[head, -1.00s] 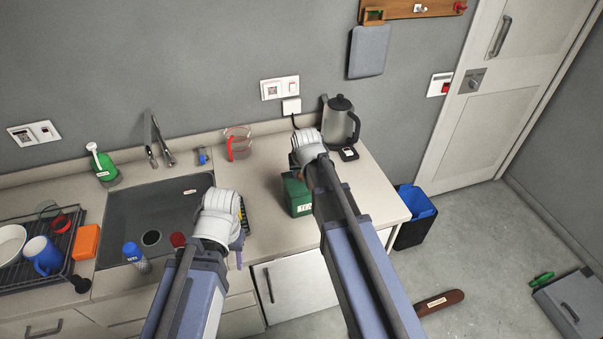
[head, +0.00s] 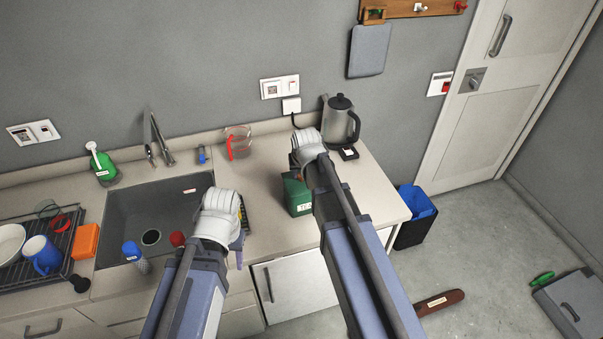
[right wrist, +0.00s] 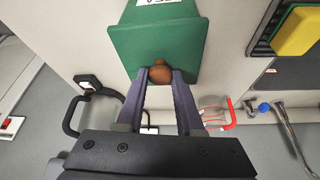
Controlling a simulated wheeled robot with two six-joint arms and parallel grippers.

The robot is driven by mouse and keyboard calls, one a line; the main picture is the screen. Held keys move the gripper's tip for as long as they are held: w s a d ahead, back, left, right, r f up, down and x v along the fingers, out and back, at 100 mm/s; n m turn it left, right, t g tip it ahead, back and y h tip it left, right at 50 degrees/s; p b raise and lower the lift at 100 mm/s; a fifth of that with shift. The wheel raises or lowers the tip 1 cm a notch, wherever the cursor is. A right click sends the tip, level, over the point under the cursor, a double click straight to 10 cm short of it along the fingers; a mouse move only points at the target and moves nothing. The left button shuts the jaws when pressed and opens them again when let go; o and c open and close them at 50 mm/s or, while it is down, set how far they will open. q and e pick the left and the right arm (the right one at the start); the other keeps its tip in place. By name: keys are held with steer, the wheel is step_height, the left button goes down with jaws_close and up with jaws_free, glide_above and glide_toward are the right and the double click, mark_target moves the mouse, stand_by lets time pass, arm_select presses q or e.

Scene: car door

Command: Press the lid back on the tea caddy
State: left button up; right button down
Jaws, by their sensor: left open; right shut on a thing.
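The green tea caddy (head: 298,198) with a white label stands on the counter, partly hidden behind my right arm. In the right wrist view its green, square-edged lid (right wrist: 155,45) fills the upper middle, with part of a white label at the top edge. My right gripper (right wrist: 160,78) is shut on the lid's brown knob (right wrist: 159,68). Whether the lid is seated or sits a little above the caddy I cannot tell. My left gripper (head: 240,245) is open and empty, over the counter's front between sink and caddy, mostly hidden by its wrist.
A kettle (head: 340,122) stands behind the caddy, and a measuring jug (head: 238,142) with a red handle is at the back. A yellow and green sponge (right wrist: 300,30) lies beside the sink (head: 135,205). The counter between jug and caddy is clear.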

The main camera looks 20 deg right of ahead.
stand_by(0.4)
jaws_free()
stand_by(0.6)
steer(key=shift+r+p, duration=3.5)
steer(key=shift+c, duration=0.2)
jaws_close()
